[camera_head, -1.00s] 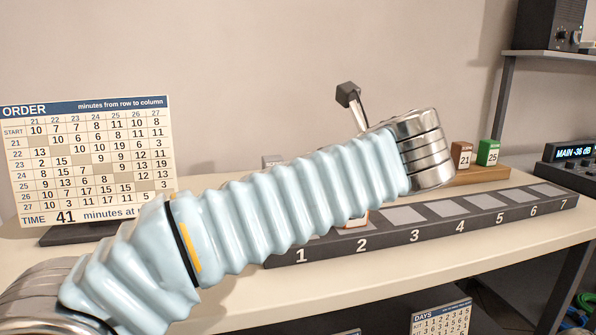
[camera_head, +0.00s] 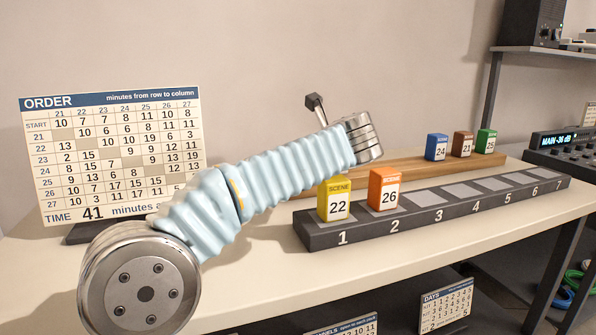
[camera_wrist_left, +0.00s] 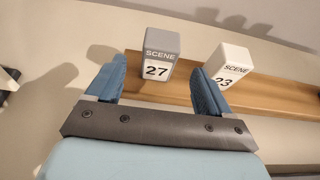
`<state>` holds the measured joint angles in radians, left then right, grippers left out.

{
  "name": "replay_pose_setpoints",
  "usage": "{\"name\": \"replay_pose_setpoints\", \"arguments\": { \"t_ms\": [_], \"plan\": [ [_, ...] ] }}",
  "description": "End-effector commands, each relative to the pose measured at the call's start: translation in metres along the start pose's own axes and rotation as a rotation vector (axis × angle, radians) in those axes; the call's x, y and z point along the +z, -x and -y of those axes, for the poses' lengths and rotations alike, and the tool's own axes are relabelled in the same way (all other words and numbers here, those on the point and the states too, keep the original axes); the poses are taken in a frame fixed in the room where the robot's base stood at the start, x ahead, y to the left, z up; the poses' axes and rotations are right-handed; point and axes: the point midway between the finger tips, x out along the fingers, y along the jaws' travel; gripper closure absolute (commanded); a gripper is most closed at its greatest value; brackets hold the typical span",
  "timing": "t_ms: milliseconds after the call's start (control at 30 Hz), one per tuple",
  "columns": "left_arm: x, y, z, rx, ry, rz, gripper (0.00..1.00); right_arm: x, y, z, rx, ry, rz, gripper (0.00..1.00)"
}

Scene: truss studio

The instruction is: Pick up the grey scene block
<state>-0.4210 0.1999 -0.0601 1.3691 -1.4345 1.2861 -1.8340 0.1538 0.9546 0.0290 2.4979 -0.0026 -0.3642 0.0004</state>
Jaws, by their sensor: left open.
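The grey scene block (camera_wrist_left: 158,60), marked 27, stands on the wooden rack (camera_wrist_left: 190,95) in the left wrist view. My left gripper (camera_wrist_left: 159,68) is open, its two blue fingers pointing towards the block. The block appears between the fingertips, with a gap to the left finger and the right finger close to its edge. I cannot tell whether the tips are level with it in depth. In the head view my left arm hides the grey block and the gripper's fingers. My right gripper is not in view.
A white block (camera_wrist_left: 230,65), marked 23, stands right of the grey one, close to my right finger. Blue (camera_head: 436,148), brown (camera_head: 462,145) and green (camera_head: 486,142) blocks stand farther along the rack. Yellow (camera_head: 336,200) and orange (camera_head: 384,190) blocks occupy tray (camera_head: 415,215) slots 1 and 2.

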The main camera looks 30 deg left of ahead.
Motion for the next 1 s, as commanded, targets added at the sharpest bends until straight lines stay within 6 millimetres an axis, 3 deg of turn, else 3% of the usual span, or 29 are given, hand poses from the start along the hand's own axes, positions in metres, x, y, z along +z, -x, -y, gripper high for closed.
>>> {"name": "replay_pose_setpoints", "arguments": {
  "t_ms": [233, 500, 833, 1000],
  "plan": [
    [-0.001, -0.022, -0.001, 0.003, 0.000, -0.001, 0.19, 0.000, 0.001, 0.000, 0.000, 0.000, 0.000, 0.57],
    [-0.001, -0.067, -0.001, 0.003, 0.000, -0.001, 0.19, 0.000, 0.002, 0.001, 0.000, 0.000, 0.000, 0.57],
    [-0.001, -0.075, 0.000, 0.000, 0.000, -0.001, 0.19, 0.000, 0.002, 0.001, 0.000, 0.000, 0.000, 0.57],
    [-0.001, -0.075, 0.000, 0.000, 0.000, -0.001, 0.45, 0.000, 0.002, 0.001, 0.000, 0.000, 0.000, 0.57]
  ]
}}
